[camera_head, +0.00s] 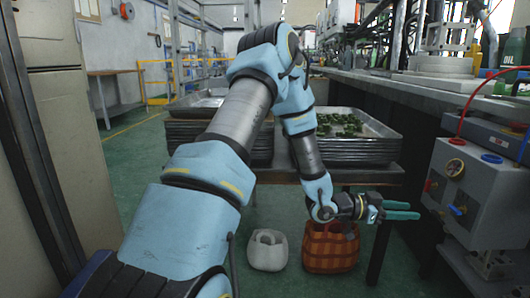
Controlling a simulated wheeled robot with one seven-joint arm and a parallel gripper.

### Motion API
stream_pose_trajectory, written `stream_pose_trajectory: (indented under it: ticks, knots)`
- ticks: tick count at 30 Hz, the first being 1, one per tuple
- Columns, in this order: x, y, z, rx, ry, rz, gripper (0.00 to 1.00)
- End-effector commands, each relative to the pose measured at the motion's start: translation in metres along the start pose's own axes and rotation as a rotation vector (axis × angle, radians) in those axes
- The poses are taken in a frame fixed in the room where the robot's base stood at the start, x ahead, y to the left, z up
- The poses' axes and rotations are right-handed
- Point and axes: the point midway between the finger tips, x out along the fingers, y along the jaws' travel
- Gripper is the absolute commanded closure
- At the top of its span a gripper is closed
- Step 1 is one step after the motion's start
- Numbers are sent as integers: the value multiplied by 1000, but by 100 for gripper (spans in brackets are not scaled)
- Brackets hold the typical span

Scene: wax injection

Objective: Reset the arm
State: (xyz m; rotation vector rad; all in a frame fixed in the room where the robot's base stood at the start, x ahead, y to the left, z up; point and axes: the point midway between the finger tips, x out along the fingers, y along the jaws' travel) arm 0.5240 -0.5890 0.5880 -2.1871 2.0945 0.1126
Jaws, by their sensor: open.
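My gripper (402,210) is at the right of the middle in the head view, with its two green fingers pointing right. The fingers are apart and nothing shows between them. My blue and grey arm (215,170) rises from the lower left, bends at the top and comes down to the gripper. The gripper is in front of a dark table leg, beside the upper right of an orange basket. No other task object is named.
A table (385,176) holds stacked metal trays (355,152), one with green pieces. A white basket (268,251) and an orange basket (330,250) stand on the floor below. Green floor is open at left.

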Motion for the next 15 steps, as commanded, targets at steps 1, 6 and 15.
stream_pose_trajectory:
  ticks: [1,6,15]
  knots:
    - [-5,-7,1,3,-30,-23,59]
    - [-29,-34,12,-3,-164,-125,59]
    - [-129,-91,33,-95,-511,-423,59]
